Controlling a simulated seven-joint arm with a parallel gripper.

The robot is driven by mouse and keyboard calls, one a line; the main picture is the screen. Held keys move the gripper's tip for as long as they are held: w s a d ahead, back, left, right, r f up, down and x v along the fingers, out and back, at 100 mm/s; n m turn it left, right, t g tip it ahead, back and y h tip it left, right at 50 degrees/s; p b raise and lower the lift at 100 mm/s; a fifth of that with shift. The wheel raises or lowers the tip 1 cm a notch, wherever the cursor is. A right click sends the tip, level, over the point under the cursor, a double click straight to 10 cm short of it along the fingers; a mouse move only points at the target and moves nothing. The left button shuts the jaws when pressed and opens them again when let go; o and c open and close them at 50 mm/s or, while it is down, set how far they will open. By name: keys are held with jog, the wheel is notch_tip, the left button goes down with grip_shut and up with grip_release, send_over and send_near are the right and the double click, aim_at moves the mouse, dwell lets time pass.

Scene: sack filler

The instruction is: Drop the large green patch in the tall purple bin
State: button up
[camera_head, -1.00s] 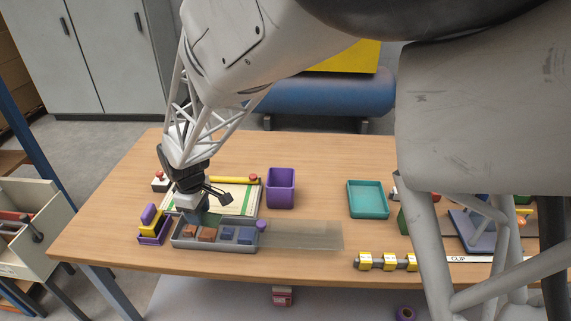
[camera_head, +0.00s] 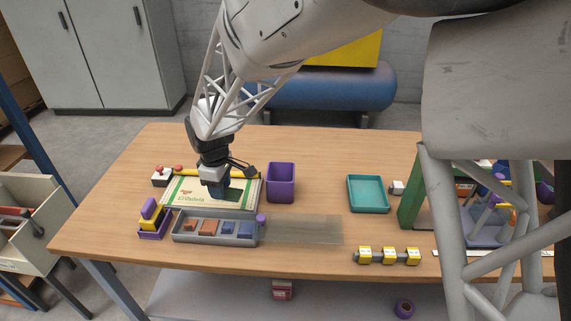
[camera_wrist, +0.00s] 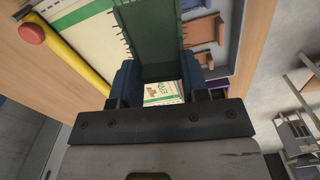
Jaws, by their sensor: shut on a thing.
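My gripper (camera_head: 216,190) is shut on the large green patch (camera_head: 235,195) and holds it over the sack panel. In the wrist view the green patch (camera_wrist: 158,35) stands out between the two blue fingers of my gripper (camera_wrist: 158,80), with stitch-like marks along its edges. The tall purple bin (camera_head: 281,188) stands upright to the right of my gripper, apart from it. Its open top shows, but its floor is hidden.
The grey tray (camera_head: 215,241) in front holds brown and blue patches. The cream sack panel (camera_head: 181,200) lies under my gripper. A low teal tray (camera_head: 368,208) is right of the bin. A small purple box (camera_head: 153,233) sits at left. Bare table lies between bin and teal tray.

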send_near(282, 163)
jog(key=s, duration=0.4)
jog(key=shift+s+d+f, duration=0.15)
jog(key=shift+d+f, duration=0.1)
jog(key=shift+f, duration=0.2)
jog(key=shift+f, duration=2.8)
jog(key=o, duration=1.1)
jog(key=shift+r, duration=0.1)
jog(key=shift+r, duration=3.8)
